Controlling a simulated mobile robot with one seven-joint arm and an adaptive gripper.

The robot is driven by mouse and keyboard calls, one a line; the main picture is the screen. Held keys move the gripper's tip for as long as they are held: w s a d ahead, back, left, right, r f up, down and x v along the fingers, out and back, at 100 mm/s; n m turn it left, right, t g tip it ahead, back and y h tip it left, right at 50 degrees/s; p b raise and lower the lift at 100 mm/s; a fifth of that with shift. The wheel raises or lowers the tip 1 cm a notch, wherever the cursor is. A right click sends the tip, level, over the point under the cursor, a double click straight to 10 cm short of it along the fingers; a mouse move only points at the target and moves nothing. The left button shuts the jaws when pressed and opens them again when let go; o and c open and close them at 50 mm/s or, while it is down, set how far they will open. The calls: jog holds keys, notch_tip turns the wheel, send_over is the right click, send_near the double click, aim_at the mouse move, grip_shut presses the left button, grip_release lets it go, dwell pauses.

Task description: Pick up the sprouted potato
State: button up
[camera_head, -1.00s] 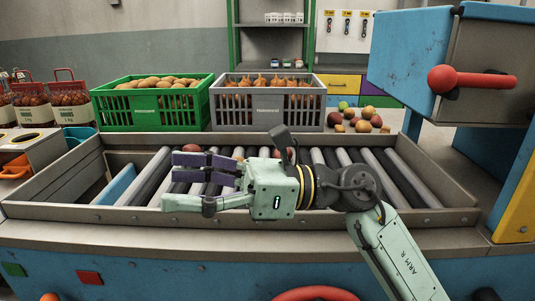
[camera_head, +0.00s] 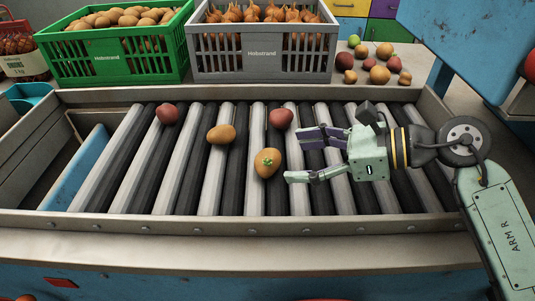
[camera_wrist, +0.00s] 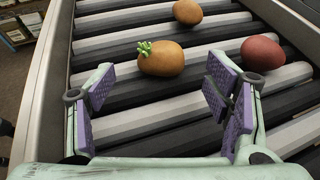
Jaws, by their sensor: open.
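The sprouted potato (camera_head: 267,163) is tan with a small green sprout and lies on the roller conveyor. In the wrist view the sprouted potato (camera_wrist: 161,58) lies beyond my fingertips, a little left of the middle between them, with the sprout on its upper left. My gripper (camera_head: 305,157) is open and empty, to the right of the potato, its fingers pointing left toward it. The purple finger pads (camera_wrist: 164,97) stand wide apart in the wrist view. Nothing hides the potato.
A red potato (camera_head: 281,118), a tan potato (camera_head: 221,135) and another red one (camera_head: 168,114) lie on the rollers (camera_head: 207,180). A metal rim (camera_head: 240,223) borders the conveyor. Green (camera_head: 117,63) and grey (camera_head: 262,68) crates stand behind; several loose potatoes lie at back right.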

aim_at(276, 160)
jog(key=shift+f+p+x, duration=0.2)
jog(key=shift+p+x, duration=1.35)
jog(key=shift+x, duration=1.55)
jog(key=shift+d, duration=0.1)
jog(key=shift+c, duration=0.4)
jog(key=c, duration=1.1)
